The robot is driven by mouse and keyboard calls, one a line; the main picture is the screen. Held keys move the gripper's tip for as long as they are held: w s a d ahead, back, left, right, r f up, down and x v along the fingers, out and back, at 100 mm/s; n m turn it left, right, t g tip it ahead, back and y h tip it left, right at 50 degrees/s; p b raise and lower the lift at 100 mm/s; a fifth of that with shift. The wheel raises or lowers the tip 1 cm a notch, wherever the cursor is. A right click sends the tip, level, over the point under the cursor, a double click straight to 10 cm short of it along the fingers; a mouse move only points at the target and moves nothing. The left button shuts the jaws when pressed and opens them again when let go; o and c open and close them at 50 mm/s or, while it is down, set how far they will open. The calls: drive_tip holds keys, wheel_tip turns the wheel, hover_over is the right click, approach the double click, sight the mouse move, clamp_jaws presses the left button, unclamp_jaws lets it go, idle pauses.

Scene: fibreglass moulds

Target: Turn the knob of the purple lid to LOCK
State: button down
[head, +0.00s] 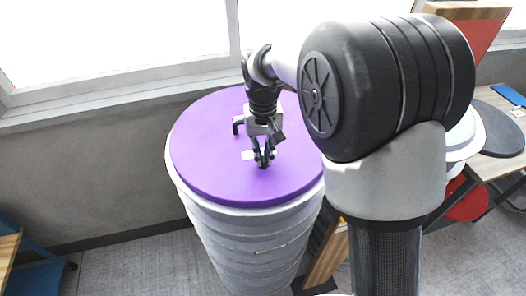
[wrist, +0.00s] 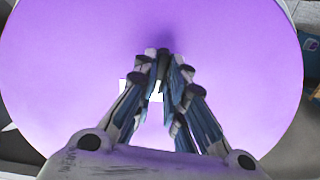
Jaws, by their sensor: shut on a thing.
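The round purple lid (head: 215,170) lies flat on top of a tall light-grey ribbed drum (head: 245,250). It fills most of the wrist view (wrist: 60,70). My gripper (head: 263,163) points down over the middle of the lid. In the wrist view its fingertips (wrist: 160,58) are close together at the lid's centre, closed on the knob, which the fingers hide almost wholly. White label patches (wrist: 126,86) show on the lid beside the fingers. Their lettering cannot be read, so I cannot tell which way the knob points.
A window with a sill (head: 120,110) runs behind the drum. A table (head: 505,165) with dark and light round pieces stands at the right. A blue-legged table (head: 35,270) stands at the lower left. The floor left of the drum is clear.

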sight(263, 156)
drive_tip(key=n, duration=0.4)
drive_tip(key=shift+n, duration=0.3)
drive_tip(key=n, duration=0.4)
drive_tip(key=shift+n, duration=0.3)
drive_tip(key=c, duration=1.6)
unclamp_jaws()
drive_tip(key=shift+c, duration=0.2)
wheel_tip(263, 156, up, 12)
